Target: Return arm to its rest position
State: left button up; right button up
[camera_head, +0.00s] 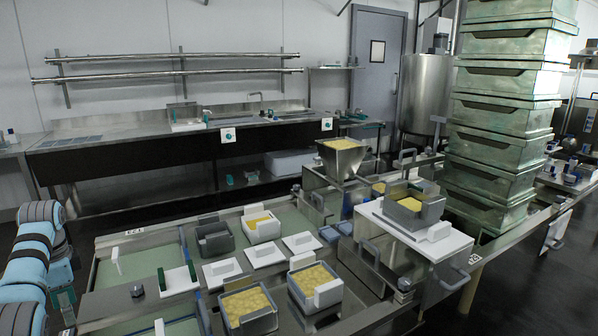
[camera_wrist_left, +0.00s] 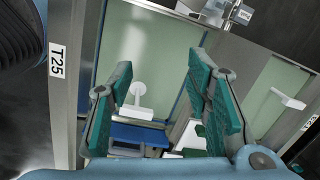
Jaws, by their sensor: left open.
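My left arm (camera_head: 30,262), blue with dark grey joints, comes in at the left edge of the head view, beside the press table's left end. In the left wrist view my left gripper (camera_wrist_left: 160,78) has its two green-padded fingers spread wide apart, with nothing between them. It hangs above the sunken pale-green table panels (camera_wrist_left: 150,50). My right arm and right gripper do not show.
The steel table holds cheese-filled moulds (camera_head: 248,306), white lids (camera_head: 222,271) and a steel hopper (camera_head: 342,158). Tall stacked green crates (camera_head: 500,115) stand at right. A sink counter (camera_head: 110,142) runs along the back wall. Dark floor lies left of the table.

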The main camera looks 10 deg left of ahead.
pick_arm(q)
jog(key=s+a+r+n, duration=0.2)
jog(key=s+a, duration=0.4)
jog(key=s+a+f+n+g+y, duration=0.1)
jog(key=s+a+f+y, duration=0.3)
jog(key=a+f, duration=0.3)
jog(key=s+a+f+n+y, duration=0.1)
jog(key=s+a+f+y, duration=0.3)
jog(key=f, duration=0.6)
jog(key=s+f+m+t, duration=0.2)
jog(key=s+f+t, duration=0.2)
jog(key=s+f, duration=0.85)
jog(key=s+d+f+n+g+h, duration=0.1)
jog(key=s+d+f+h, duration=0.15)
jog(key=d+f, duration=0.65)
jog(key=s+d+f+n+h, duration=0.1)
jog(key=s+d+f, duration=0.3)
jog(key=d+f, duration=0.6)
jog(key=s+d+f+n+h, duration=0.1)
jog(key=d+f+h, duration=0.15)
jog(key=d, duration=1.15)
jog(key=s+d+f+n+h, duration=0.1)
jog(key=s+d+f+h, duration=0.15)
jog(key=d, duration=1.25)
notch_tip(320, 180, up, 12)
jog(key=d+p, duration=0.2)
jog(key=p, duration=1.1)
jog(key=shift+r+g+p, duration=0.25)
jog(key=shift+g+p, duration=0.05)
jog(key=shift+p, duration=0.05)
